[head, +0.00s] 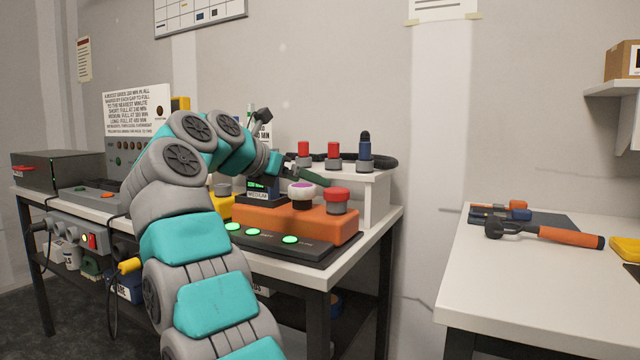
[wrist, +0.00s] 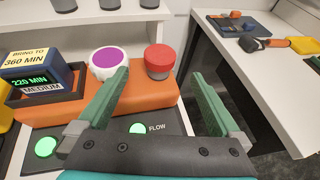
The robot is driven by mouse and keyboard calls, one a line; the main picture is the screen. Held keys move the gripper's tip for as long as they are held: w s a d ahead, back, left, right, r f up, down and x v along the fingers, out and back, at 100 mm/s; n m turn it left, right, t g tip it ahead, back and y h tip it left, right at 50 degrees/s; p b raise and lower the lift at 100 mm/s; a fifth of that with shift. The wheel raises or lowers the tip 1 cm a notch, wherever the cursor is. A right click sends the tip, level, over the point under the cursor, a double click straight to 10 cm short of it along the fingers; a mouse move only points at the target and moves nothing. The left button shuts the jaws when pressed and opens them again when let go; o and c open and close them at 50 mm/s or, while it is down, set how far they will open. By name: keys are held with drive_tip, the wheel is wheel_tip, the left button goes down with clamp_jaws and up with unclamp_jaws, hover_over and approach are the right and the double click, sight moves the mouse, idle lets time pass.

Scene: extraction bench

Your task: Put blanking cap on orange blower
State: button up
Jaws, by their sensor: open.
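The orange blower (head: 262,220) is a long orange block on the bench; it also shows in the wrist view (wrist: 110,108). On its top stand a white round piece with a purple top (head: 302,195) and, at its right end, a red cap on a grey collar (head: 337,200). In the wrist view the purple-topped piece (wrist: 108,62) is just left of the left finger, and the red cap (wrist: 159,60) appears between the fingers. My gripper (wrist: 160,78) is open and empty, with green fingers spread above the blower. I cannot tell which piece is the blanking cap.
A white raised shelf (head: 375,195) behind the blower carries two red-topped pieces (head: 333,152) and a blue one (head: 365,150). A display box reading 220 MIN (wrist: 40,84) sits left on the blower. A black panel with green lights (head: 290,240) lies in front. Another table (head: 500,270) holds tools.

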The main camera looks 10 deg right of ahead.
drive_tip(key=shift+v, duration=1)
